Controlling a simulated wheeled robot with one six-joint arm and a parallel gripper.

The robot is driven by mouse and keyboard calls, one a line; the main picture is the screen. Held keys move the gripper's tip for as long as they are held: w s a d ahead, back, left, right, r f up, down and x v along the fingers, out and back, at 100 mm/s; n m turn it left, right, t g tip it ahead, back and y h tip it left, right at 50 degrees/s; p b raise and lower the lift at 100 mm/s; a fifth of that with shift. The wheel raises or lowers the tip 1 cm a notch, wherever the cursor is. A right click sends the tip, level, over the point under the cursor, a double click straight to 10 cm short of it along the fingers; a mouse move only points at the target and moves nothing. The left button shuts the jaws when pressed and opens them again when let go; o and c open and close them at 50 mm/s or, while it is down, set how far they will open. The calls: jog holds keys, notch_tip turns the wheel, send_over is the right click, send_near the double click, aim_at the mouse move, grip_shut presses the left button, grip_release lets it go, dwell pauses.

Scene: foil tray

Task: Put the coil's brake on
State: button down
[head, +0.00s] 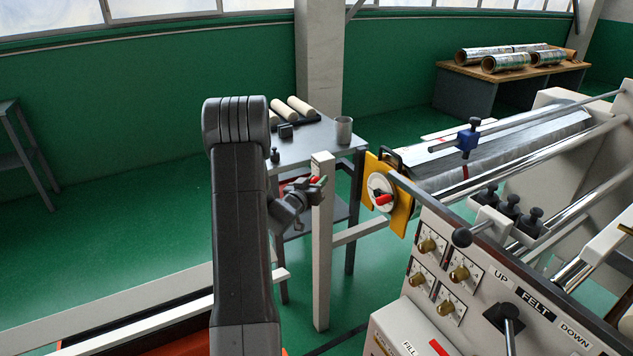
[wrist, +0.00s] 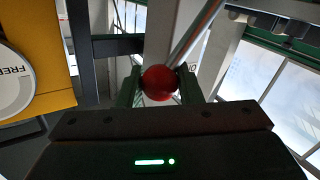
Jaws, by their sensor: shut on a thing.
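My gripper (head: 316,184) is by the top of a white post (head: 322,250), left of the yellow plate (head: 401,218) at the coil's end. In the wrist view its green fingers (wrist: 160,88) are shut on a red ball knob (wrist: 159,80). The silver foil coil (head: 490,160) lies to the right. A white round disc with a red handle (head: 382,198) sits on the yellow plate. In the wrist view the disc (wrist: 14,82) carries a partly cut-off label that starts "FRE".
A control panel (head: 480,285) with knobs and an UP/DOWN lever stands front right. A small grey table (head: 300,150) with rolls and a metal cup (head: 344,130) stands behind the gripper. A bench with foil rolls (head: 520,75) is at the back right.

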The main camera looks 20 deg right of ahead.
jog(key=shift+w+r+n+p, duration=0.3)
jog(key=shift+w+r+p, duration=0.1)
jog(key=shift+p, duration=0.2)
jog(key=shift+w+a+f, duration=0.1)
jog(key=c, duration=1.1)
grip_release()
jog(key=shift+o, duration=0.2)
jog(key=b+v, duration=0.2)
jog(key=v, duration=1.1)
jog(key=shift+a+r, duration=0.35)
jog(key=shift+r, duration=0.05)
jog(key=shift+d+g, duration=0.1)
jog(key=shift+g, duration=0.3)
